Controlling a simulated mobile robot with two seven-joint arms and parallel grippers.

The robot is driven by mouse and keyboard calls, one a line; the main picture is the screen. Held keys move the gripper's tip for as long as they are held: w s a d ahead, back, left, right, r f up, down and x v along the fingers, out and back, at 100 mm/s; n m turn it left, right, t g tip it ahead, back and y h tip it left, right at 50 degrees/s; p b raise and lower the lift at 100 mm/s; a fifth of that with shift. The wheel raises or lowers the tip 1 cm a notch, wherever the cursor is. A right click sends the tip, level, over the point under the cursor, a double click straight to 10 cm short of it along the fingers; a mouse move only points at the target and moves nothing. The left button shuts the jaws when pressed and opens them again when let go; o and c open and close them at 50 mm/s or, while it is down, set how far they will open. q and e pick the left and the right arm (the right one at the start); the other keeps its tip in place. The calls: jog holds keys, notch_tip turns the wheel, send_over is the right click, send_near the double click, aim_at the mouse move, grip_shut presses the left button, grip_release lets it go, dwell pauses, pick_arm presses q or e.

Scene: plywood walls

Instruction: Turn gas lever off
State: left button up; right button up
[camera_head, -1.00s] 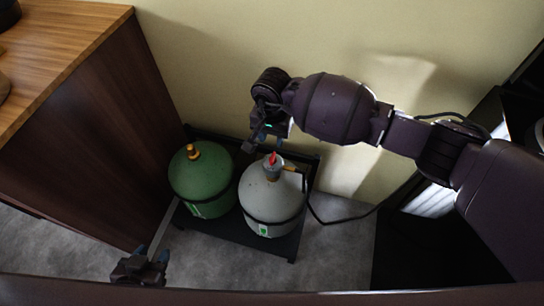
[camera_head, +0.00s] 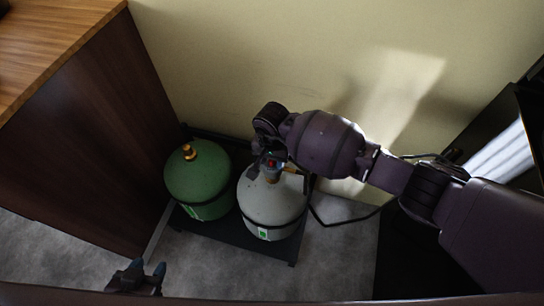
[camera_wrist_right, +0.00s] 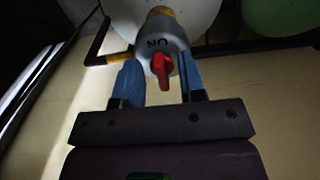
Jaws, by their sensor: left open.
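The red gas lever (camera_wrist_right: 162,68) sits on a grey regulator (camera_wrist_right: 158,38) marked "ON", which appears upside down in the right wrist view. The regulator tops the grey gas cylinder (camera_head: 270,205). My right gripper (camera_wrist_right: 160,82) is open, its blue fingers on either side of the lever, with visible gaps between. In the head view the right gripper (camera_head: 268,158) is at the cylinder's top and partly hides the regulator; a bit of the red lever (camera_head: 271,163) shows. My left gripper (camera_head: 148,270) is open and empty at the lower left, away from the cylinders.
A green cylinder (camera_head: 198,182) with a brass top stands left of the grey one, on a dark stand (camera_head: 235,232). A wooden cabinet (camera_head: 85,130) is at left. A black hose (camera_head: 340,222) runs right along the floor. The wall (camera_head: 220,65) is close behind.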

jog(key=shift+c, duration=0.4)
jog(key=c, duration=0.5)
grip_shut()
